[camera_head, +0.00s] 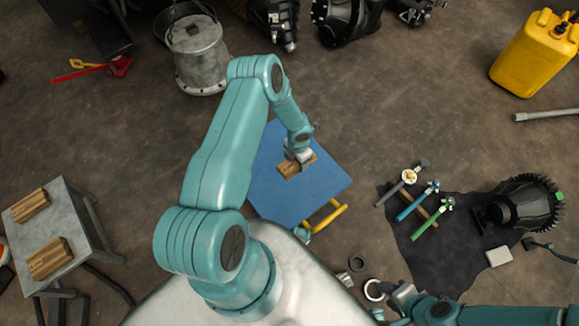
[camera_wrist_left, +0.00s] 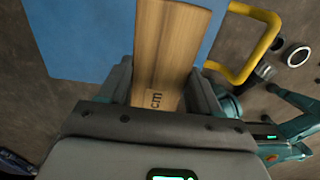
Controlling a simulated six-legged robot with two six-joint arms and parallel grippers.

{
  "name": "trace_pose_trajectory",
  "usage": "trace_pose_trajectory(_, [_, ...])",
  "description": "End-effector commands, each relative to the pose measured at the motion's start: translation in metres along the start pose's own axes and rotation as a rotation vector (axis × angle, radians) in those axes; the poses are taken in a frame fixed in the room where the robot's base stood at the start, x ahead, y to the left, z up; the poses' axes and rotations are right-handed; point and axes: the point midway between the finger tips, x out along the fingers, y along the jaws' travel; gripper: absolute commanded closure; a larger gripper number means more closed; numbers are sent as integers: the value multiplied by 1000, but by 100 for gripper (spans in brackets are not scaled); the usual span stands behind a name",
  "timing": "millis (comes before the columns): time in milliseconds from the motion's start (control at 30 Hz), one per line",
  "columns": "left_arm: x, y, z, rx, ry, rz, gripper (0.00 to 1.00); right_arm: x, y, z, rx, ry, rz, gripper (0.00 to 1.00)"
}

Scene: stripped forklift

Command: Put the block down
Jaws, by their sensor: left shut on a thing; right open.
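A wooden block (camera_head: 290,169) is at the blue platform (camera_head: 318,188), near its middle in the head view. My left gripper (camera_head: 300,157) is shut on this block. In the left wrist view the block (camera_wrist_left: 172,45) stands out between the two fingers (camera_wrist_left: 158,90), with dark lettering on its near end. The blue surface (camera_wrist_left: 85,40) lies behind it; I cannot tell whether the block touches it. My right gripper (camera_head: 398,294) is open and empty at the lower right, near small rings on the floor.
Two more wooden blocks (camera_head: 30,205) (camera_head: 48,258) lie on a grey table (camera_head: 70,215) at the left. A yellow handle (camera_head: 325,217) sticks out from the blue platform. Several hammers (camera_head: 418,207) lie on a dark mat (camera_head: 425,260) at the right. A metal bucket (camera_head: 197,55) stands behind.

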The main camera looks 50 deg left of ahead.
Motion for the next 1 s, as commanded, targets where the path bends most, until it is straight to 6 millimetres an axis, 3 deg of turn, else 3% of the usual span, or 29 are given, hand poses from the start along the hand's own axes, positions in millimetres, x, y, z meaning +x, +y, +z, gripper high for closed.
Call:
trace_pose_trajectory(33, [21, -1, -1, -1, 3, -2, 71, 8, 3, 0, 0, 0, 0, 57])
trace_pose_trajectory(100, [43, -1, -1, -2, 2, -2, 71, 14, 5, 0, 0, 0, 0, 57])
trace_pose_trajectory(400, [121, 0, -1, -5, 1, 0, 71, 36, 13, -1, 0, 0, 0, 57])
trace_pose_trajectory(600, [139, 0, 0, -5, 1, 0, 71, 42, 15, -1, 0, 0, 0, 57])
trace_pose_trajectory(800, [173, 0, 0, -5, 1, 0, 71, 56, 20, -1, 0, 0, 0, 57])
trace_pose_trajectory(1000, [177, 0, 0, -4, 0, 1, 71, 57, 20, -1, 0, 0, 0, 57])
